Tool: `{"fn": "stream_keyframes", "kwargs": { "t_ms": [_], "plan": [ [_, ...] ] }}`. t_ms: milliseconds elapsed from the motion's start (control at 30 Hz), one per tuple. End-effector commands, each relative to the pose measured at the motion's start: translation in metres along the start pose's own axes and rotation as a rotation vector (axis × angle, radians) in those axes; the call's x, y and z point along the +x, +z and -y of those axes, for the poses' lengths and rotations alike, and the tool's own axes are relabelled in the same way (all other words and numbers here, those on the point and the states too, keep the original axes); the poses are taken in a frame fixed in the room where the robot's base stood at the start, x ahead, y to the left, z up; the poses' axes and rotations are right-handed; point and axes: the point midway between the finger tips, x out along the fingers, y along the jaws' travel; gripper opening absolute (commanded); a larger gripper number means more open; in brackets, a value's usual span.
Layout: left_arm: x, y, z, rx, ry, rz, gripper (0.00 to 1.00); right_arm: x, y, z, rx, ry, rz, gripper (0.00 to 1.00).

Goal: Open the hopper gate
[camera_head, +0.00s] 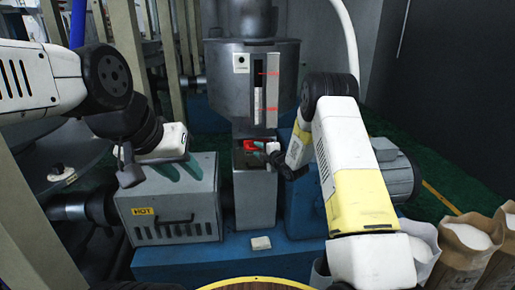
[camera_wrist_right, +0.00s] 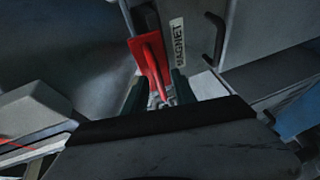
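The grey hopper (camera_head: 225,85) stands at the back centre, with a sight strip and red marks on its front. A red gate handle (camera_head: 249,145) sits at the throat below it. In the right wrist view the red handle (camera_wrist_right: 153,62) has a flat plate and a bar pointing toward my gripper. My right gripper (camera_wrist_right: 158,92) is open, with its green fingers either side of the bar's end; contact cannot be told. It also shows in the head view (camera_head: 266,147), just right of the handle. My left gripper (camera_head: 180,170) looks open and empty above the grey HOT box.
The grey box (camera_head: 170,212) with a HOT label and black handle is left of the throat column. A MAGNET label (camera_wrist_right: 178,43) is beside the red plate. Open sacks (camera_head: 465,240) stand at right. A small pale block (camera_head: 261,243) lies on the blue base (camera_head: 190,263).

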Motion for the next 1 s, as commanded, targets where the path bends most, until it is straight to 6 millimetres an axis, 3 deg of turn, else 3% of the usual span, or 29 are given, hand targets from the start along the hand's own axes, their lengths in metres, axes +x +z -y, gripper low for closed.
{"fn": "stream_keyframes", "kwargs": {
  "t_ms": [367, 500, 533, 1000],
  "plan": [
    [0.0, 0.0, 0.0, 0.0, 0.0, 0.0, 0.36, 0.0072, -0.0003, 0.0003, 0.002, -0.001, 0.0, 0.31],
    [0.0, 0.0, 0.0, 0.0, 0.0, 0.0, 0.36, 0.0071, -0.0002, 0.0002, 0.002, -0.001, 0.0, 0.03],
    [0.0, 0.0, 0.0, 0.0, 0.0, 0.0, 0.36, 0.0071, -0.0002, 0.0002, 0.002, -0.001, 0.0, 0.0],
    [0.0, 0.0, 0.0, 0.0, 0.0, 0.0, 0.36, 0.0069, -0.0001, 0.0005, 0.002, -0.002, 0.001, 0.0]
  ]
}}
